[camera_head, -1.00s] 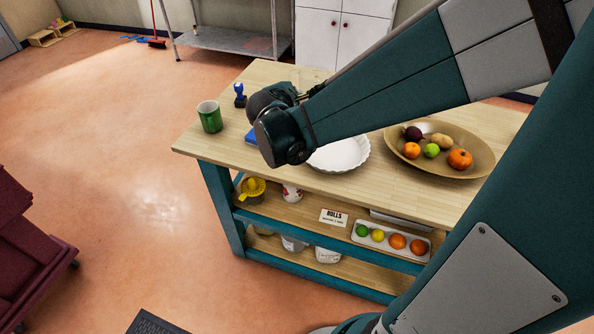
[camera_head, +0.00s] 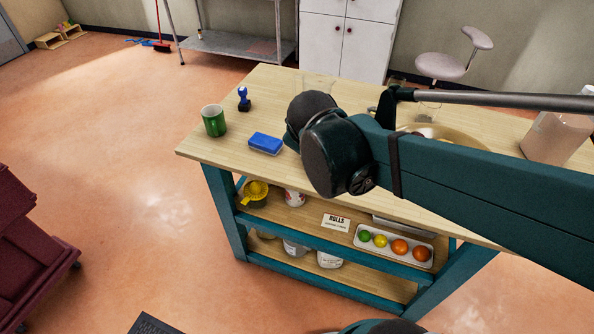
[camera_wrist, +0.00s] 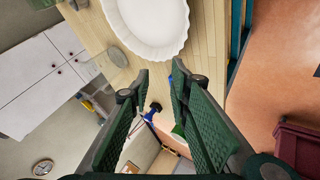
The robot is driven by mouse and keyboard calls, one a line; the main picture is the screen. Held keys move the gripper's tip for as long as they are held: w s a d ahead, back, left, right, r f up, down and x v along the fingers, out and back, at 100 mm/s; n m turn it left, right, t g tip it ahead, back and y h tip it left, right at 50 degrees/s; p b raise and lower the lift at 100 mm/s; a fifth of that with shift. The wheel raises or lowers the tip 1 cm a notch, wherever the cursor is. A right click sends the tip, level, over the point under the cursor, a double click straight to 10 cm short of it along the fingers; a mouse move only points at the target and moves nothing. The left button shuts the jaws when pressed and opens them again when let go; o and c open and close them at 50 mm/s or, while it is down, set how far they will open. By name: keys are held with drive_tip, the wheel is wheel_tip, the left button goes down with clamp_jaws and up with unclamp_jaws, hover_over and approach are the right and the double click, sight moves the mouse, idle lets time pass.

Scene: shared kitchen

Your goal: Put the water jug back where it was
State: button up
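A clear, see-through vessel (camera_head: 316,84), which may be the water jug, stands faintly visible at the back of the wooden tabletop (camera_head: 215,150). In the wrist view a clear vessel with a round end (camera_wrist: 117,57) shows beside the white fluted dish (camera_wrist: 148,22), left of my fingers. I cannot tell for certain that either is the jug. My gripper (camera_wrist: 162,80) is open, with nothing between its fingertips. In the head view my wrist hides the fingers.
A green mug (camera_head: 214,120), blue stamp (camera_head: 243,99) and blue box (camera_head: 265,143) occupy the table's left end. A pale container (camera_head: 556,132) stands at right. A tan bowl (camera_head: 455,133) is partly behind my arm.

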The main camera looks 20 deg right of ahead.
drive_tip(key=s+a+m+y, duration=0.3)
drive_tip(key=s+a+m, duration=0.3)
drive_tip(key=s, duration=0.5)
drive_tip(key=shift+s+a+f, duration=0.2)
drive_tip(key=shift+s+a, duration=0.1)
drive_tip(key=shift+a, duration=0.25)
